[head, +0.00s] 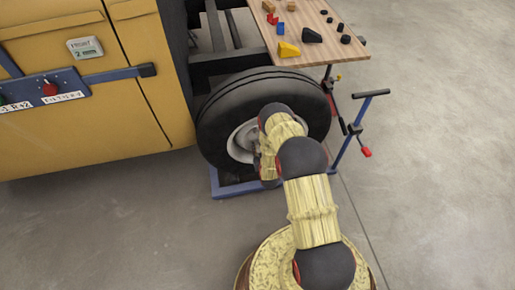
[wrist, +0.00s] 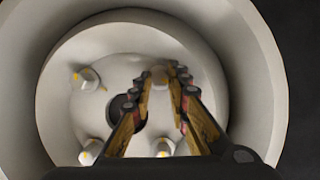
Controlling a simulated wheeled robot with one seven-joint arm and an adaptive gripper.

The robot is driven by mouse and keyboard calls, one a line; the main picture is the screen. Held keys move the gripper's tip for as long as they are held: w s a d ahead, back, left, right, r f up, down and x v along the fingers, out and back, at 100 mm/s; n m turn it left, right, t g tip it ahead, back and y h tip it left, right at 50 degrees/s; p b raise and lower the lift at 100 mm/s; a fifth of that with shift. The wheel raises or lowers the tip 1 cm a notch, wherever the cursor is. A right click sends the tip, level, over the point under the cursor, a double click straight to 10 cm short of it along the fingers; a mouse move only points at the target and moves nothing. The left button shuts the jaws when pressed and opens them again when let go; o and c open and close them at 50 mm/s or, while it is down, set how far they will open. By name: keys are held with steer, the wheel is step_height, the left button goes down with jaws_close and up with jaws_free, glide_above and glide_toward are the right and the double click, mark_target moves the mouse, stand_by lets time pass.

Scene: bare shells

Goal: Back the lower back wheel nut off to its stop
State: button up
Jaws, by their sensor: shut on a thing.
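The wheel's pale hub shows in the wrist view (wrist: 120,60), with several light nuts carrying yellow marks. One wheel nut (wrist: 160,75) sits between the fingertips of my gripper (wrist: 162,84), which is shut on it. Other nuts stand apart from the fingers: one at the left (wrist: 89,78), one at the lower left (wrist: 91,151) and one at the bottom (wrist: 163,147). Which one is the lower back nut I cannot tell from the wrist view alone. In the head view the black-tyred wheel (head: 212,122) shows, and my arm hides the nuts and the gripper's tips.
A yellow vehicle body (head: 90,110) with a lever panel stands left of the wheel. A wooden bench top (head: 345,48) with small blocks is above and behind it. A blue stand with a black handle (head: 371,94) is at the right. The floor further right is clear.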

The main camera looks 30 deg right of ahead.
jaws_close()
steer(key=n+t+h, duration=0.1)
steer(key=n+h, duration=0.1)
steer(key=n, duration=0.4)
steer(key=f+n+t+h, duration=0.1)
steer(key=n+h, duration=0.2)
steer(key=n, duration=0.4)
steer(key=a+n+t+h, duration=0.1)
steer(key=n+h, duration=0.2)
steer(key=n, duration=0.4)
steer(key=shift+w+f+t, duration=0.1)
steer(key=shift+f+t, duration=0.2)
steer(key=shift+t, duration=0.1)
steer(key=shift+n, duration=0.3)
stand_by(0.6)
steer(key=o, duration=0.7)
jaws_free()
steer(key=shift+o, duration=0.4)
steer(key=shift+d, duration=0.1)
